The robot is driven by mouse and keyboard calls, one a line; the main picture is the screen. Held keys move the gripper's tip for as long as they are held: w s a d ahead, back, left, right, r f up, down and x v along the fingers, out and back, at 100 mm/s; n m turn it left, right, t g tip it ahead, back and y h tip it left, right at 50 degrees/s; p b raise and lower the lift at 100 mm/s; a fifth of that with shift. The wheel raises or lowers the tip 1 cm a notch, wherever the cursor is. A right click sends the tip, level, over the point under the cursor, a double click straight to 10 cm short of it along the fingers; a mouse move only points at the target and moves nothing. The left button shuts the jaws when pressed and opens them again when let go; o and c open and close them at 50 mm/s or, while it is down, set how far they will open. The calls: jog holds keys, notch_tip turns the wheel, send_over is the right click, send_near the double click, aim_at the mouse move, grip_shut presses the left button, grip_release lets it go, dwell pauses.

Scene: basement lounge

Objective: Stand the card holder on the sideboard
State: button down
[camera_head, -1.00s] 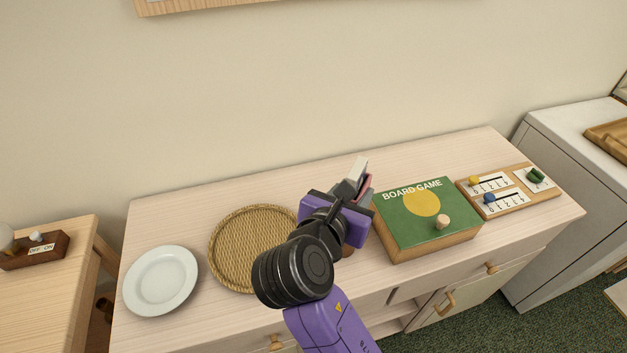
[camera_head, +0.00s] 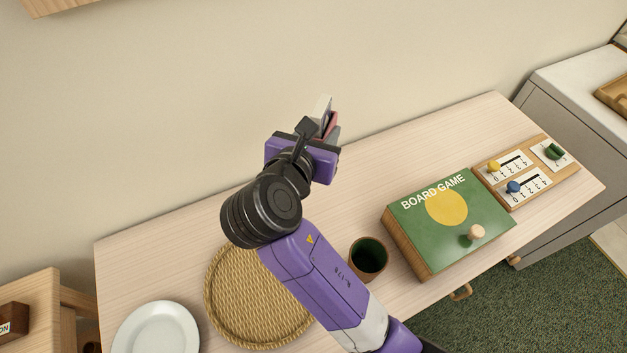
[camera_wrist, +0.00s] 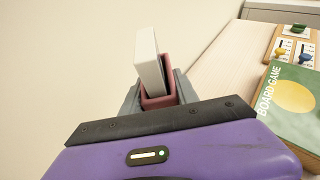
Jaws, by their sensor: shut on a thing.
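My gripper (camera_head: 326,135) is shut on the card holder (camera_head: 331,124), a reddish-pink holder with a white block of cards standing in it. The card holder also shows in the wrist view (camera_wrist: 158,102), between the grey fingers, with the white cards (camera_wrist: 148,60) sticking out of it. My gripper holds it above the back part of the sideboard (camera_head: 420,150), near the wall. The sideboard has a pale wood top. The lower part of the card holder is hidden by my gripper.
A woven round tray (camera_head: 225,310), a white plate (camera_head: 155,332) and a brown cup (camera_head: 368,260) with a dark green inside stand on the sideboard. A green board game box (camera_head: 430,232) and a score board (camera_head: 530,190) are at right. The top behind the box is clear.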

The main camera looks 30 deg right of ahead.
aim_at(319, 194)
notch_tip(319, 194, down, 19)
jog(key=shift+b, duration=0.8)
jog(key=shift+f, duration=0.15)
jog(key=c, duration=0.9)
grip_release()
jog(key=v, duration=1.2)
jog(key=shift+s, duration=0.1)
